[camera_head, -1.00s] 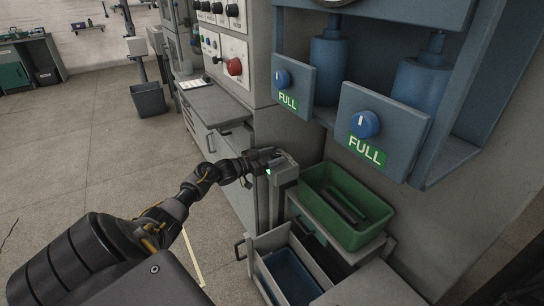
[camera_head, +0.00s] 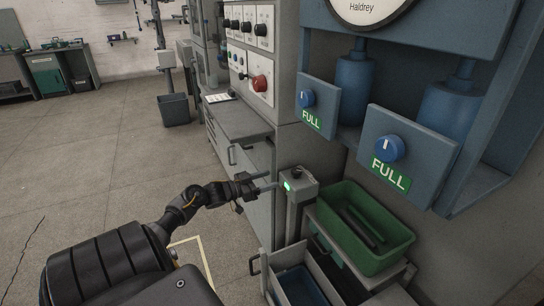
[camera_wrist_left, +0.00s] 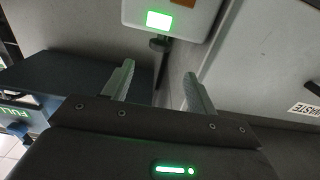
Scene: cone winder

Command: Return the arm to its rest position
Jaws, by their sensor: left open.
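My left arm (camera_head: 135,258) reaches in from the lower left of the head view. Its gripper (camera_head: 266,187) is just left of a grey post-mounted box (camera_head: 299,182) with a green light. The gripper is open and holds nothing that I can see. In the left wrist view the two fingers (camera_wrist_left: 158,76) stand apart with a gap between them. The box with its lit green panel (camera_wrist_left: 160,20) is beyond the fingertips there, with a dark knob under it. My right gripper is not in view.
A green bin (camera_head: 355,228) holding dark bars stands right of the post. An open drawer (camera_head: 295,287) is below it. Blue panels with FULL labels (camera_head: 388,174) hang above right. A grey cabinet (camera_head: 236,124) stands behind the gripper. The floor (camera_head: 85,180) at left is clear.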

